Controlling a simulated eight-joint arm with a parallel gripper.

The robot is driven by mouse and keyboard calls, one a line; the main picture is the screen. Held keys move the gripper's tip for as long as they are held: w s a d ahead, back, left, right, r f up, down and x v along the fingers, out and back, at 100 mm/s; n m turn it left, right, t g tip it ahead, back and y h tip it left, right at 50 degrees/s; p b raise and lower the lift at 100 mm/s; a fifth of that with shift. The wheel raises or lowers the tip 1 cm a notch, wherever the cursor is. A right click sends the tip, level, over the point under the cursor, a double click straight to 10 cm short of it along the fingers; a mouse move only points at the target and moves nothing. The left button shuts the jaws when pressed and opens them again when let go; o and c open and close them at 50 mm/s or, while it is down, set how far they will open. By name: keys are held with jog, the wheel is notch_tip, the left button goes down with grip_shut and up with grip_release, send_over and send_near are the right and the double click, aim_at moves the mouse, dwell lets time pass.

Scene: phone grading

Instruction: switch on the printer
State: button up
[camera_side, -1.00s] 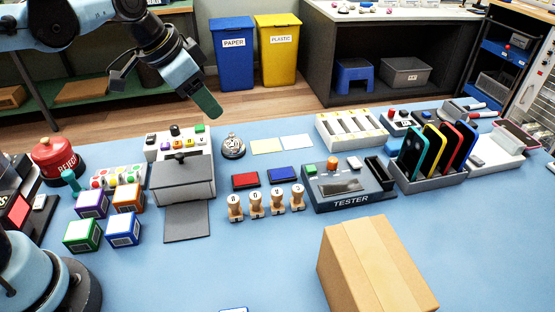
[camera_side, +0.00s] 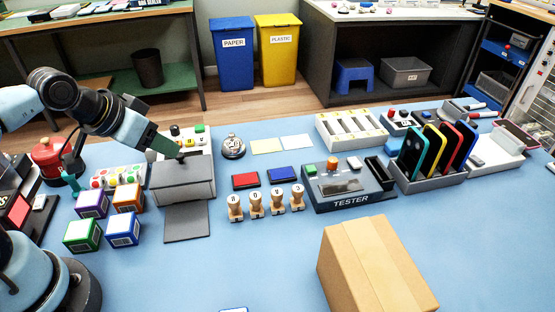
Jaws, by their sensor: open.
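The grey box (camera_side: 184,183) left of the middle looks like the printer. It has a flat grey tray (camera_side: 186,223) in front and a small dark knob or lever on top. A white panel (camera_side: 205,143) with coloured buttons stands directly behind it. My gripper (camera_side: 172,150) comes in from the left, with its dark green fingertip slanting down at the panel and the back top edge of the grey box. It holds nothing that I can see. The fingertip hides part of the panel's left side. I cannot tell whether it touches anything.
A red REJECT button (camera_side: 52,160) and coloured boxes (camera_side: 122,229) are to the left. Wooden stamps (camera_side: 256,204), ink pads (camera_side: 283,173) and the TESTER (camera_side: 348,190) are to the right. A cardboard box (camera_side: 375,265) stands in front. The front middle mat is clear.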

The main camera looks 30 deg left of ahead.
jog(key=shift+w+a+r, duration=0.1)
jog(key=shift+r, duration=0.05)
jog(key=c, duration=0.5)
jog(key=shift+w+a+r+m+g, duration=0.4)
jog(key=shift+w+a+r+g, duration=0.15)
jog(key=shift+a+r, duration=0.1)
grip_shut()
jog(key=w+a+r+m+g, duration=0.2)
jog(key=w+a+m+g, duration=0.1)
jog(key=a, duration=0.5)
jog(key=w+a+r+m+g+h, duration=0.1)
jog(key=w+a+m+g, duration=0.3)
jog(key=a, duration=0.4)
jog(key=shift+w+a+r+m, duration=0.4)
jog(key=shift+w+r+m, duration=0.1)
jog(key=shift+r+m, duration=0.1)
